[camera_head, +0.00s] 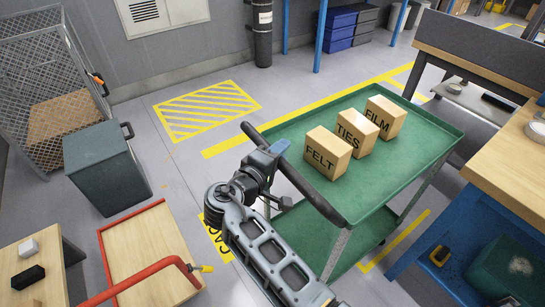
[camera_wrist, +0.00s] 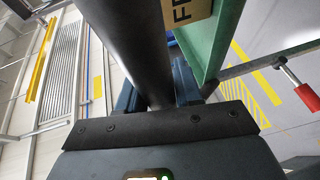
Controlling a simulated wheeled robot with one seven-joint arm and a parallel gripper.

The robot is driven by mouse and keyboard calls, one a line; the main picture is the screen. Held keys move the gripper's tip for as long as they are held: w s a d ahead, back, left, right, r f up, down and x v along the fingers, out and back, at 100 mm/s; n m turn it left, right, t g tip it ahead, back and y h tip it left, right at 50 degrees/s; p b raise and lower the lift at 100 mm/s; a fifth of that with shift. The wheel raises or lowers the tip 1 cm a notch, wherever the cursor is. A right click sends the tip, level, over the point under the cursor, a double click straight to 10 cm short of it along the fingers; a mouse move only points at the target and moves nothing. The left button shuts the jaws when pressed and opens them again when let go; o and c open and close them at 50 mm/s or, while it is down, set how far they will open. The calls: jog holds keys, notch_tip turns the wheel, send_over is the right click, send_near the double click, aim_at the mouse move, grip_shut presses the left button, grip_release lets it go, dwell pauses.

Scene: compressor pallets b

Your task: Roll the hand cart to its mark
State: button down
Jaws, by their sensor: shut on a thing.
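The green hand cart (camera_head: 408,150) has two levels and a long black push handle (camera_head: 312,192) along its near left side. Three cardboard boxes marked FELT (camera_head: 327,155), TIES (camera_head: 356,132) and FILM (camera_head: 386,115) stand on its top tray.
A yellow hatched floor area (camera_head: 207,109) is clear beyond the cart. A long yellow line (camera_head: 235,142) runs behind the cart. A red-handled wooden platform cart (camera_head: 150,255), a grey bin (camera_head: 103,168) and a mesh cage (camera_head: 50,85) stand left. A workbench (camera_head: 505,185) stands close on the right.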

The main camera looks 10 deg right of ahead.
aim_at(379, 104)
jog(key=w+d+b, duration=0.3)
jog(key=w+d, duration=0.1)
jog(key=d, duration=0.7)
jog(key=w+d+b, duration=0.3)
jog(key=w+d, duration=0.2)
jog(key=d, duration=0.6)
jog(key=w+d+b, duration=0.4)
jog(key=w+d, duration=0.1)
jog(key=d, duration=0.7)
jog(key=shift+w+d+f, duration=0.1)
jog(key=shift+w+f, duration=0.05)
jog(key=shift+w, duration=0.05)
jog(key=shift+w+d, duration=0.2)
jog(key=shift+d, duration=0.35)
jog(key=shift+r, duration=0.2)
jog(key=c, duration=1)
grip_release()
jog(key=shift+w+d+f, duration=0.1)
jog(key=shift+o, duration=0.8)
